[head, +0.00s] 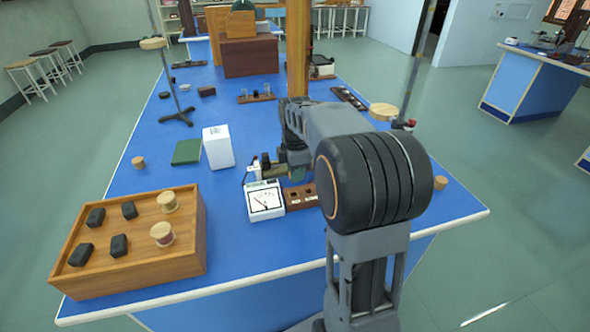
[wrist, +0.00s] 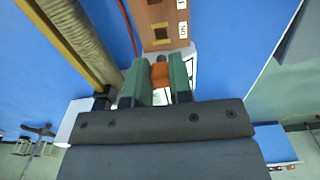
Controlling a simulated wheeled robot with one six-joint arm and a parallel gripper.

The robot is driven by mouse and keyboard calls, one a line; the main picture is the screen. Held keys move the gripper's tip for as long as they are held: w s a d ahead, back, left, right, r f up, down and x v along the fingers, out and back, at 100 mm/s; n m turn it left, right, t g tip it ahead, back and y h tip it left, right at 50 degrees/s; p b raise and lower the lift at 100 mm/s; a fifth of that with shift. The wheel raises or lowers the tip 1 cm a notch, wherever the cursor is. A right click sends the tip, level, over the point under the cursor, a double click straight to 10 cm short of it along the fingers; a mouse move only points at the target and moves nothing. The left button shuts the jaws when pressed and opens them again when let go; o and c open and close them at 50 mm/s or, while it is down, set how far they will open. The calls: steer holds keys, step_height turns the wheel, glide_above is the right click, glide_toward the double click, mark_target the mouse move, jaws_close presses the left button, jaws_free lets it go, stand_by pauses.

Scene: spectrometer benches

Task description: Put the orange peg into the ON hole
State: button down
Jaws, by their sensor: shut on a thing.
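My gripper (wrist: 160,84) is shut on the orange peg (wrist: 160,73), which sits between the two green fingers in the wrist view. The brown wooden board (wrist: 147,38) lies just beyond the peg. It has dark square holes and small white labels; the label (wrist: 183,30) nearer the peg appears to read ON, seen upside down. The hole (wrist: 160,31) beside it looks empty. The peg shows apart from this hole in the picture; its height over the board is unclear. In the head view the board (head: 301,196) is partly hidden by my arm, and the peg is not visible.
A white meter (head: 265,201) stands left of the board. A white box (head: 218,147), a green block (head: 187,152) and a wooden crate (head: 205,238) with black blocks and spools stand farther left. A stand (head: 413,75) rises behind my arm. The blue front strip is clear.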

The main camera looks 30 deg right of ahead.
steer(key=shift+f+b, duration=2.35)
steer(key=shift+f, duration=0.7)
steer(key=c, duration=0.9)
jaws_free()
steer(key=shift+c, duration=0.2)
step_height(320, 180, up, 14)
steer(key=p, duration=0.3)
steer(key=shift+f, duration=0.1)
